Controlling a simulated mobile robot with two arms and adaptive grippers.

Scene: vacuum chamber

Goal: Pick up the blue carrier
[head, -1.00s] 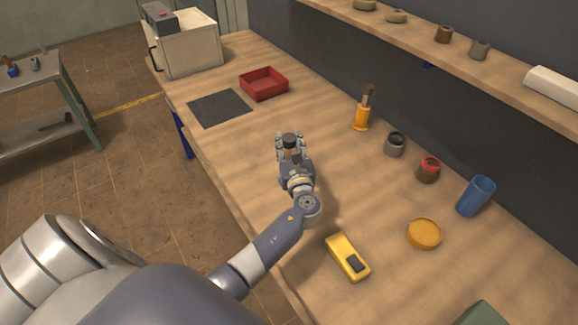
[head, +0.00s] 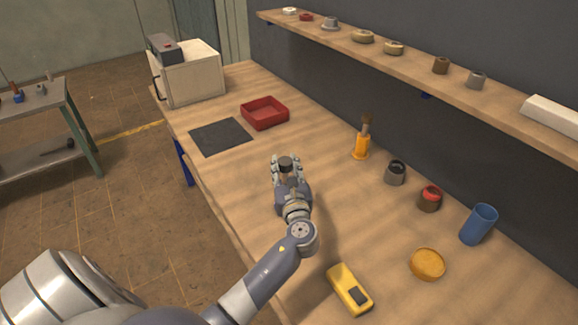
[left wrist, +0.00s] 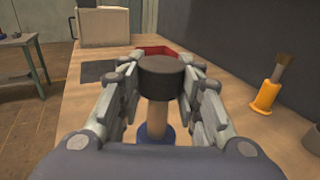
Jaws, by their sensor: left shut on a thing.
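The blue carrier shows in the left wrist view as a blue base (left wrist: 166,134) with a wooden stem (left wrist: 157,118) and a wide dark cap (left wrist: 168,76). My left gripper (left wrist: 160,100) is shut on it, with fingers on both sides of the stem below the cap. In the head view the left gripper (head: 287,172) is over the middle of the bench, and only the dark cap (head: 286,163) shows between its fingers. The blue base is hidden there. I cannot tell whether the base touches the bench. My right gripper is not in view.
A red tray (head: 265,113) and a dark mat (head: 221,136) lie beyond the gripper. An orange carrier (head: 361,147), a grey jar (head: 395,173), a red-topped jar (head: 430,199) and a blue cup (head: 478,224) line the wall side. A yellow meter (head: 350,290) lies nearer me.

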